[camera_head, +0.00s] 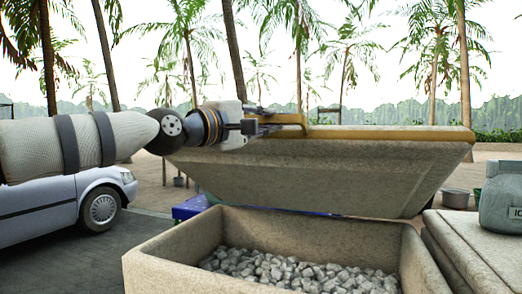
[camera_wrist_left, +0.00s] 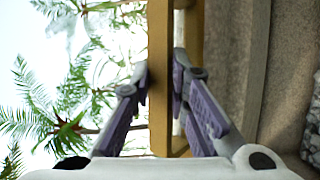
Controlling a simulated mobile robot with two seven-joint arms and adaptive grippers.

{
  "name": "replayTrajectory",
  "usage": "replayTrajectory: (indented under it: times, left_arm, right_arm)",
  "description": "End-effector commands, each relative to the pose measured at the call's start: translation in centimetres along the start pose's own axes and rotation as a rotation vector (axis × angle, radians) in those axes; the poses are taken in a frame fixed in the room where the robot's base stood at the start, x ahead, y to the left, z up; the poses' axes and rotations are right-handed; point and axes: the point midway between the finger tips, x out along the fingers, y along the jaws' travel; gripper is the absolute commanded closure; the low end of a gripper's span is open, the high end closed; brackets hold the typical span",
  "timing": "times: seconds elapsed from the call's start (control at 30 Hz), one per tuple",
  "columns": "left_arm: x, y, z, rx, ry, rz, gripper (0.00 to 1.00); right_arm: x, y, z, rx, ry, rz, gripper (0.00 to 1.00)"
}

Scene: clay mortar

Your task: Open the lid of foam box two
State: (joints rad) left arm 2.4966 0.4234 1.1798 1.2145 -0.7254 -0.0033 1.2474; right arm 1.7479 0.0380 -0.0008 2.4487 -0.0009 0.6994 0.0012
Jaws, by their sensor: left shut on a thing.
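The beige lid (camera_head: 320,172) of the foam box is tilted up above the open box (camera_head: 175,255), which holds grey gravel-like pieces (camera_head: 290,272). A tan handle bar (camera_head: 390,133) runs along the lid's upper edge. My left gripper (camera_head: 278,124) is shut on this bar near its left end. In the left wrist view, the two purple-grey fingers (camera_wrist_left: 162,82) clasp the tan bar (camera_wrist_left: 159,40) from both sides, with the lid's surface (camera_wrist_left: 230,60) to the right. The right gripper is not in view. I cannot read a number on the box.
A blue object (camera_head: 190,207) shows behind the open box. A silver car (camera_head: 75,205) is parked at left. A grey pot (camera_head: 456,198) sits behind at right.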

Motion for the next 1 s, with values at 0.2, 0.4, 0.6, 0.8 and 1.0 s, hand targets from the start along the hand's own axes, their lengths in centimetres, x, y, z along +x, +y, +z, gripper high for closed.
replayTrajectory:
  times: [0.2,0.4,0.6,0.8,1.0]
  left_arm:
    - [1.1,1.0,-0.5,-0.015,0.001,-0.028,1.0]
    - [1.4,1.4,-0.6,-0.016,0.001,-0.036,1.0]
    - [1.3,1.4,-0.6,-0.016,0.001,-0.036,1.0]
    - [1.3,1.4,-0.6,-0.015,0.001,-0.036,0.64]
    - [1.3,1.3,-0.6,-0.015,0.001,-0.037,0.64]
  right_arm:
    - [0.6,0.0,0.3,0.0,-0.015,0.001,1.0]
    - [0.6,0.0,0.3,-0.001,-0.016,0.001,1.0]
    - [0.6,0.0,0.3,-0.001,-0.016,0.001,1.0]
    - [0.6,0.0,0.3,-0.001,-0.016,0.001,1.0]
    - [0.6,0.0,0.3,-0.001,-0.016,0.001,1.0]
